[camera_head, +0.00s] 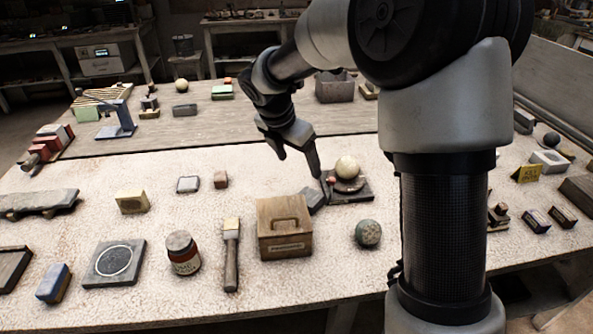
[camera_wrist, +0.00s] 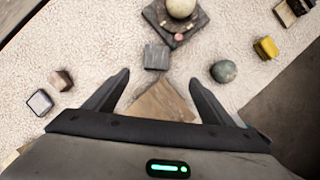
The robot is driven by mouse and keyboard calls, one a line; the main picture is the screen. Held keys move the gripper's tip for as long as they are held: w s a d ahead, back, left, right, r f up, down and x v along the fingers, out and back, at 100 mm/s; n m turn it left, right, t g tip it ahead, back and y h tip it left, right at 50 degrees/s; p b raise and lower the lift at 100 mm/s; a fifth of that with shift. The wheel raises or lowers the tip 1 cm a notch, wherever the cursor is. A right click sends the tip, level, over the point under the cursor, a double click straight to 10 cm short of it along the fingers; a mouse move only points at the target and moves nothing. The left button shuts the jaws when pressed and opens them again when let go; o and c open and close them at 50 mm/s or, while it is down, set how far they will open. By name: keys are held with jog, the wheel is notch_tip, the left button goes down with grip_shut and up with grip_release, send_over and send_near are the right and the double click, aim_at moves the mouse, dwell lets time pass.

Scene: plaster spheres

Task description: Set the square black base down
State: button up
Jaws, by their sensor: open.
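A square black base (camera_head: 363,196) lies flat on the pale work table. A round dark piece and a cream sphere (camera_head: 347,167) rest on it. The base also shows at the top of the wrist view (camera_wrist: 193,31), with the sphere (camera_wrist: 181,5) on it and a small reddish bit (camera_wrist: 179,37) near its front. My gripper (camera_head: 299,167) is open and empty, above the table to the left of the base. In the wrist view my open fingers (camera_wrist: 159,76) point toward a small dark grey block (camera_wrist: 157,57) just short of the base.
A wooden box with a handle (camera_head: 285,228) stands in front of the grey block (camera_head: 312,201). A greenish-grey ball (camera_head: 368,233) lies to its right.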

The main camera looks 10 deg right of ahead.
jog(key=b, duration=0.2)
send_over(309, 196)
jog(key=s+a, duration=0.2)
jog(key=shift+n, duration=0.3)
jog(key=f, duration=1.2)
jog(key=shift+d, duration=0.25)
jog(key=x, duration=0.2)
jog(key=b+x, duration=0.1)
jog(key=x, duration=0.2)
jog(key=shift+w+a+f, duration=0.1)
jog(key=shift+a+f, duration=0.1)
jog(key=shift+r, duration=0.1)
jog(key=c, duration=1.7)
notch_tip(309, 196, up, 17)
jog(key=p, duration=0.3)
jog(key=s+f+m+g+y+p, duration=0.3)
jog(key=s+m+g+p, duration=0.4)
jog(key=s+m, duration=1)
jog(key=shift+s+m+g+p, duration=0.25)
jog(key=shift+m+p, duration=0.85)
jog(key=shift+m, duration=3.9)
jog(key=shift+d+f, duration=0.1)
